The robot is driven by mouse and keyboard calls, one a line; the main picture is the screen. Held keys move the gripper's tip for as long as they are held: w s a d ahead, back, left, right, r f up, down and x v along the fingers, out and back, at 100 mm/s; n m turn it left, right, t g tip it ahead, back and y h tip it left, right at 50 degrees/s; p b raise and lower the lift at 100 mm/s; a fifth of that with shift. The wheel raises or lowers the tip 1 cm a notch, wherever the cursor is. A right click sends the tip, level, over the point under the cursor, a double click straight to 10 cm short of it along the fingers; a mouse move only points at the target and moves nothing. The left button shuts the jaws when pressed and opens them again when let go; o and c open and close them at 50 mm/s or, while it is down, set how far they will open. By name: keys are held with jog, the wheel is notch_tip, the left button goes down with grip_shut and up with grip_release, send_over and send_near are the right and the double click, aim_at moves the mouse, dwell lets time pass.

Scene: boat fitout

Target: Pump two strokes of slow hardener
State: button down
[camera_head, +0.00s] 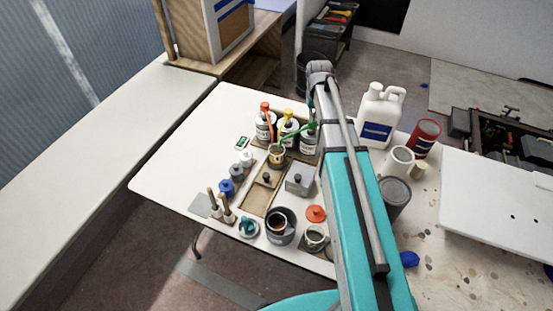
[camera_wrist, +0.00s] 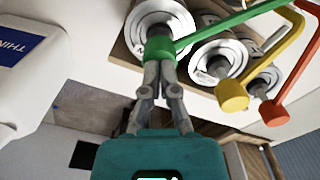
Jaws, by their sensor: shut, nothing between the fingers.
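Three white, black-banded containers with pump heads stand in a wooden rack on the white table: orange (camera_head: 265,107), yellow (camera_head: 288,115) and green (camera_head: 309,127). Their labels are too small to read, so I cannot tell which holds slow hardener. A small cup (camera_head: 276,156) stands in front of them, near the spout ends. In the wrist view my gripper (camera_wrist: 161,66) is shut and empty, its fingertips at the green pump head (camera_wrist: 160,46); contact is unclear. The yellow (camera_wrist: 232,95) and orange (camera_wrist: 273,112) heads are to its right. My arm hides the gripper in the head view.
A white jug (camera_head: 377,118) with a blue label, a red can (camera_head: 425,136) and a grey can (camera_head: 394,196) stand right of my arm. Small jars, a grey box (camera_head: 299,180) and a dark pot (camera_head: 280,225) crowd the front.

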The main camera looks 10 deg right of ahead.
jog(key=shift+f+b, duration=0.4)
jog(key=shift+f, duration=0.1)
jog(key=shift+r, duration=0.2)
jog(key=shift+r+p, duration=2.4)
jog(key=shift+p, duration=0.25)
jog(key=shift+f+b, duration=2.45)
jog(key=shift+r+p, duration=2.45)
jog(key=shift+r, duration=0.1)
jog(key=shift+r+p, duration=1.45)
jog(key=shift+p, duration=0.05)
